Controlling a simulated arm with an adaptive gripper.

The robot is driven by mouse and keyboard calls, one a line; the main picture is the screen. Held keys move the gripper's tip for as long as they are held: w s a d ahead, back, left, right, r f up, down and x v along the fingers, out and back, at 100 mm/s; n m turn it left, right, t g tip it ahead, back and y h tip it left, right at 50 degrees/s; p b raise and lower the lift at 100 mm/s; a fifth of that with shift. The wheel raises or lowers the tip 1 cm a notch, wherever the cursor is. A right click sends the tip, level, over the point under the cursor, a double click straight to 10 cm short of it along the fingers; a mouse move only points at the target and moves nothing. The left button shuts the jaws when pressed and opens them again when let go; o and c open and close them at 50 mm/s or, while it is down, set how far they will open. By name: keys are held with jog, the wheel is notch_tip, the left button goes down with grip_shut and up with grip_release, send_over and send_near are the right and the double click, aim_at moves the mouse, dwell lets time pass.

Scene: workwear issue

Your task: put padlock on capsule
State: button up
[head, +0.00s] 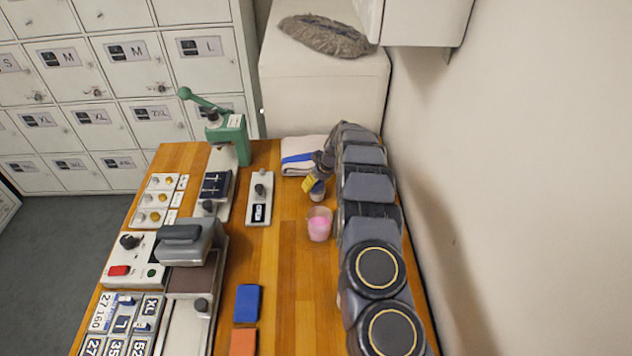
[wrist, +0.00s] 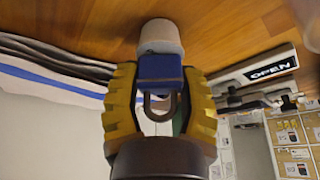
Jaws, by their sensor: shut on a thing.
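My gripper (wrist: 160,78) has its yellow fingers closed on the padlock, a blue block (wrist: 160,68) with a grey metal shackle (wrist: 160,105) pointing back toward the wrist. Right beyond the padlock in the wrist view is a small whitish rounded piece (wrist: 160,36), which looks like the capsule, against the wooden table. The padlock overlaps it in the picture; I cannot tell whether they touch. In the head view my gripper (head: 309,184) is low over the back right of the table, and a small pale piece (head: 318,194) shows beside the fingers. The padlock is mostly hidden there.
A pink translucent cup (head: 319,224) stands just in front of my gripper. A folded white and blue towel (head: 301,160) lies behind it. An OPEN sign plate (head: 259,200) is to the left, with a green press (head: 228,138) farther back. Bare wood lies between.

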jog(key=shift+f, duration=0.15)
jog(key=o, duration=1.1)
jog(key=shift+c, duration=0.2)
jog(key=v, duration=1.2)
jog(key=shift+r, duration=0.25)
